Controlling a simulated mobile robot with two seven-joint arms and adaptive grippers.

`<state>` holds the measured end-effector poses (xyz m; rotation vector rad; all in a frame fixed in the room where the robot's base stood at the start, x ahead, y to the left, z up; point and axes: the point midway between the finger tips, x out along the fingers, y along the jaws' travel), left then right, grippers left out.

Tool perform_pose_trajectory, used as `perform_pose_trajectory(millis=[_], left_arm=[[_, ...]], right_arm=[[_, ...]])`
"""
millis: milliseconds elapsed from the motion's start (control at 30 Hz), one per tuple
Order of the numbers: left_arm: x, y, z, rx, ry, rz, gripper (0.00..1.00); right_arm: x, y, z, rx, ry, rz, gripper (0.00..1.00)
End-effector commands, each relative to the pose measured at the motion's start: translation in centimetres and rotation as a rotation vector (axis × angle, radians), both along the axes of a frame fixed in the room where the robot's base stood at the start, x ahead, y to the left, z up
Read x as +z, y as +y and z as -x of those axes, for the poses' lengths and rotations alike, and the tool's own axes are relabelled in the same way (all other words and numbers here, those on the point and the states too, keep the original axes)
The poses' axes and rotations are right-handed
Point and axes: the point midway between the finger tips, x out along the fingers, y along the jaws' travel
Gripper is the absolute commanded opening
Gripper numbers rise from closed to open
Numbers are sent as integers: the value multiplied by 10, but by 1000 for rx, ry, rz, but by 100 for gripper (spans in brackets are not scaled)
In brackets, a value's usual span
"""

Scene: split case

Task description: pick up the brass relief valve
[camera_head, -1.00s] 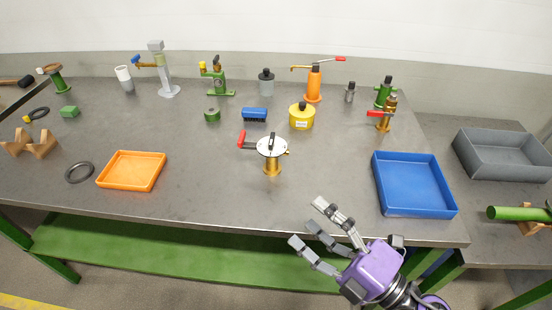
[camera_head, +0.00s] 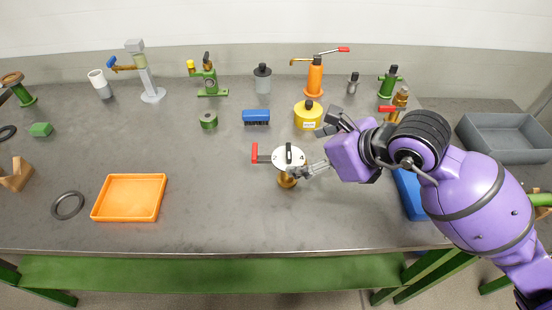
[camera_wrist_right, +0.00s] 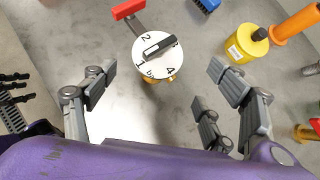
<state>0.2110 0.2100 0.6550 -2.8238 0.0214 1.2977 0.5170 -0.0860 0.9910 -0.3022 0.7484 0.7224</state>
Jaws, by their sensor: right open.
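The brass valve (camera_head: 287,181) with a white numbered dial and a red lever stands upright at the middle of the table. The wrist view shows its dial (camera_wrist_right: 157,58) from above, the lever pointing to the upper left. My right gripper (camera_head: 318,148) is just right of the valve, its lower finger near the dial's edge; I cannot tell if they touch. In the wrist view the right gripper (camera_wrist_right: 165,95) is open and empty, with the dial ahead between its spread fingers. A second brass piece (camera_head: 401,97) with a red handle is partly hidden by my right arm. My left gripper is out of view.
A yellow canister (camera_head: 308,115), blue brush (camera_head: 256,116) and orange pump (camera_head: 315,78) stand behind the valve. An orange tray (camera_head: 128,198) is at left. My arm covers most of the blue tray (camera_head: 410,195). The table in front of the valve is clear.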

Motion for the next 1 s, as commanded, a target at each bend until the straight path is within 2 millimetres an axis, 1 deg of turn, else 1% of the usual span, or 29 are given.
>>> perform_pose_trajectory(millis=[133,333,433,567,700,867,1000], left_arm=[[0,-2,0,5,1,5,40],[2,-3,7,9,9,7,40],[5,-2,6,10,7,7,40],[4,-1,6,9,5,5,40],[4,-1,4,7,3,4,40],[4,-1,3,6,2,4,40],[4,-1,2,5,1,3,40]], right_arm=[[-11,7,-7,0,3,-1,78],[-28,21,-17,1,3,-2,78],[-40,30,-23,1,2,-3,78],[-52,37,-32,0,1,-3,78],[-56,39,-34,1,0,-1,78],[-56,39,-34,1,0,-1,78],[-56,39,-34,0,1,-1,61]])
